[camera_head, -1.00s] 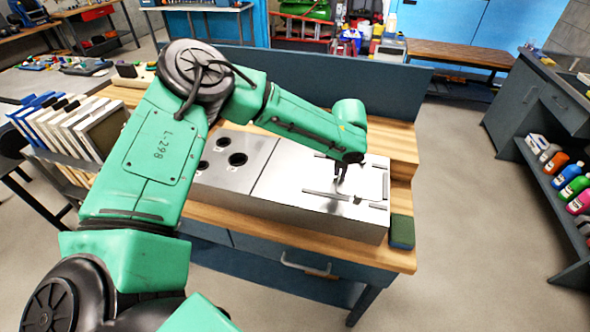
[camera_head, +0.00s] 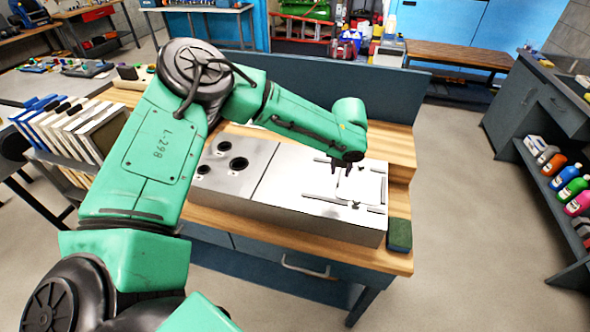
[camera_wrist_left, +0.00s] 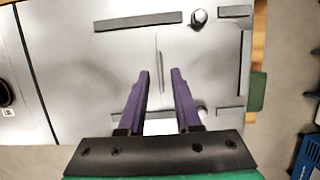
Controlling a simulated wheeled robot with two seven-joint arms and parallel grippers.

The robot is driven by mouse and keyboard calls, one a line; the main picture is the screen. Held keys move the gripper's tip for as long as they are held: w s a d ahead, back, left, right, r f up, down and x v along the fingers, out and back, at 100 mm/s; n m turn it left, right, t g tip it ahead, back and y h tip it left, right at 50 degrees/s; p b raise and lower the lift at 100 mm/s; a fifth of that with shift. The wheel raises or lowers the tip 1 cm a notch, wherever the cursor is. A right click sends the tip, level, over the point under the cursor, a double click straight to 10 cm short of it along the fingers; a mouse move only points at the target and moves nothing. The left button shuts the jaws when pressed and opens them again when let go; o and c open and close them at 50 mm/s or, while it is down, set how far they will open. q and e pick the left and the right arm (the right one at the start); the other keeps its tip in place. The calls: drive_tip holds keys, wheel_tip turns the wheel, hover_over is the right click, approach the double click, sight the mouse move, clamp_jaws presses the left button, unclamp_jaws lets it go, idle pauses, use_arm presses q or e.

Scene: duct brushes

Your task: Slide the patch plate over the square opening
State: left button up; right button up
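The patch plate (camera_head: 366,188) appears as a thin pale sheet on the right part of the metal duct (camera_head: 285,190), between dark rails and small round knobs. In the left wrist view the plate (camera_wrist_left: 212,65) shows a faint left edge and rounded corner. I cannot make out the square opening; it is hidden or lost in glare. My left gripper (camera_head: 341,170) is above the plate's left side, pointing down. My right gripper is out of view.
Dark rails (camera_wrist_left: 138,21) and a round knob (camera_wrist_left: 198,17) stand up from the duct top. Round holes (camera_head: 238,163) are at its left. A green block (camera_head: 400,234) lies at the bench's front right. A rack of panels (camera_head: 75,125) stands left. A low panel backs the bench.

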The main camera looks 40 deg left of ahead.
use_arm(q)
wheel_tip(320, 180, up, 6)
drive_tip(key=p, duration=0.5)
drive_tip(key=shift+f, duration=0.1)
